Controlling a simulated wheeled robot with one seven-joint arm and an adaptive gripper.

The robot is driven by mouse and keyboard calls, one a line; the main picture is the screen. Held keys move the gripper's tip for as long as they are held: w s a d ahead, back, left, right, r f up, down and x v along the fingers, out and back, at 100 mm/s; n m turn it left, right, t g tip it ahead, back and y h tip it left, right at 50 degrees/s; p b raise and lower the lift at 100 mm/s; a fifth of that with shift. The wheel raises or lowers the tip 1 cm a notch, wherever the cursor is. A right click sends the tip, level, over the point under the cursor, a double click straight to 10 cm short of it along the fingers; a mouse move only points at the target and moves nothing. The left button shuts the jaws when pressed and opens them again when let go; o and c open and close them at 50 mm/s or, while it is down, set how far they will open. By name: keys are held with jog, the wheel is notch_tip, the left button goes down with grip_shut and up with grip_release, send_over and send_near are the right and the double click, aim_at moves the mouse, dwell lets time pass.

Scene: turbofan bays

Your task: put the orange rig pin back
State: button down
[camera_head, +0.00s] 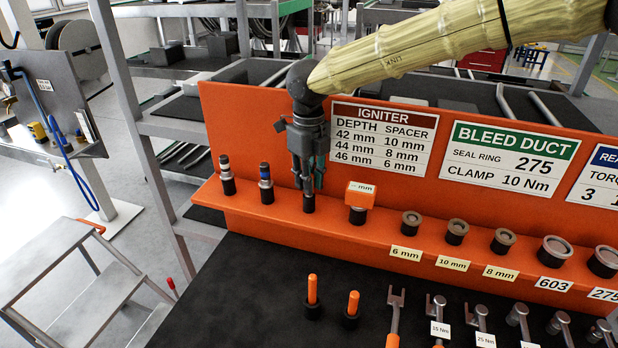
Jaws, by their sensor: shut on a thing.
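An orange rig pin (312,289) stands upright in a black holder on the dark mat. A second orange pin (352,302) stands upright in another black holder to its right. My gripper (309,187) points down over the orange ledge, behind and above both pins and apart from them. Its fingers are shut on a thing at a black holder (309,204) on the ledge. The fingers mostly hide this thing, and I cannot tell what it is or whether it sits in the holder.
Two plugs (226,175) (265,184) stand left of my gripper, and an orange block marked "mm" (360,194) stands close on its right. Several rings line the orange ledge (400,238). Several tools (437,312) lie at the front right. The mat's left part is clear.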

jog(key=c, duration=1.3)
grip_release()
jog(key=shift+f, duration=0.1)
notch_tip(320, 180, up, 12)
